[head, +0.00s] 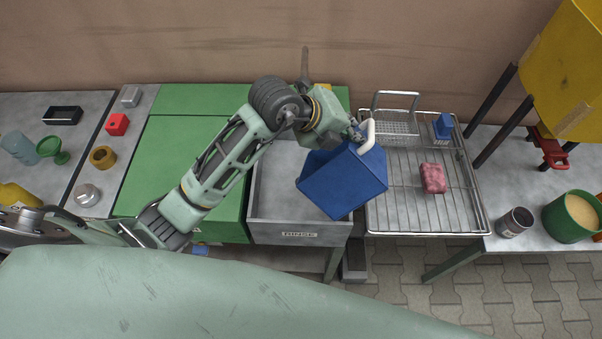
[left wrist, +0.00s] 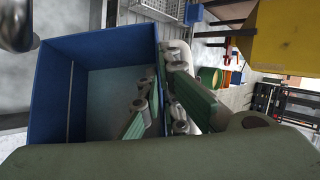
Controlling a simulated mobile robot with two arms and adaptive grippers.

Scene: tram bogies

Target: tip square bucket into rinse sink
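The square bucket (head: 343,184) is blue with a white handle (head: 367,137). It is held in the air over the right part of the rinse sink (head: 298,236), a grey basin labelled RINSE, and it is tilted. My left gripper (head: 357,132) is at the bucket's handle side and shut on it. In the left wrist view the fingers (left wrist: 166,92) sit at the right side of the bucket (left wrist: 98,46), by the handle. A paler grey-blue surface shows inside; I cannot tell whether it is liquid or the bottom. My right gripper is not in view.
Right of the sink, a wire rack (head: 408,210) carries a wire basket (head: 390,128), a pink sponge-like block (head: 433,178) and a blue item (head: 443,125). A green cover (head: 185,165) lies left of the sink. A yellow container (head: 565,75) stands at the upper right.

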